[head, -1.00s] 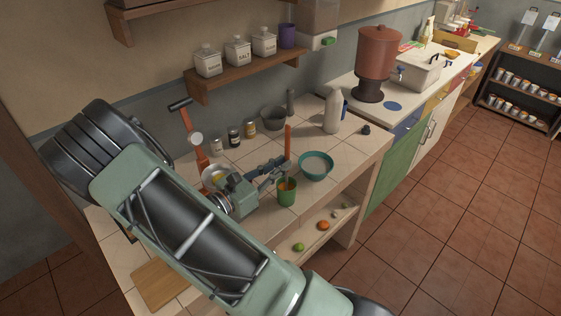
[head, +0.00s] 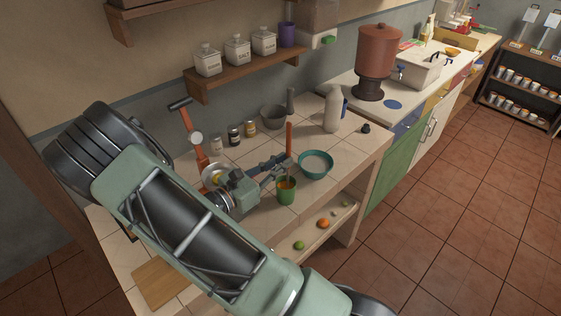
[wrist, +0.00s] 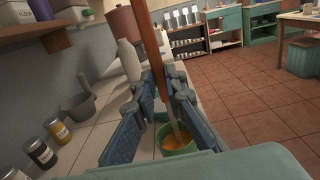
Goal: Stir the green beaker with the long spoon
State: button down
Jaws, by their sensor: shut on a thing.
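The green beaker (head: 286,191) stands upright on the tiled counter near its front edge, with orange contents showing. In the wrist view the beaker (wrist: 184,139) is just beyond my fingers. My gripper (head: 281,167) is shut on the long spoon (head: 289,138), which has an orange-brown handle. The spoon (wrist: 148,45) stands nearly upright, its handle rising above my fingers. Its paler lower part runs down into the beaker, and its tip is hidden in the orange contents.
A teal bowl (head: 316,164) with pale contents stands right beside the beaker. Behind are a grey pot (head: 274,118), several jars (head: 234,136) and a white bottle (head: 333,110). A red-orange juicer-like device (head: 195,140) stands left. The counter's front edge is close.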

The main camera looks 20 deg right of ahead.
aim_at(288, 130)
notch_tip(288, 130, up, 3)
jog(key=shift+f+p, duration=0.1)
jog(key=shift+p, duration=1.05)
jog(key=shift+r, duration=3.45)
jog(key=shift+r, duration=1.9)
jog(key=shift+a, duration=0.1)
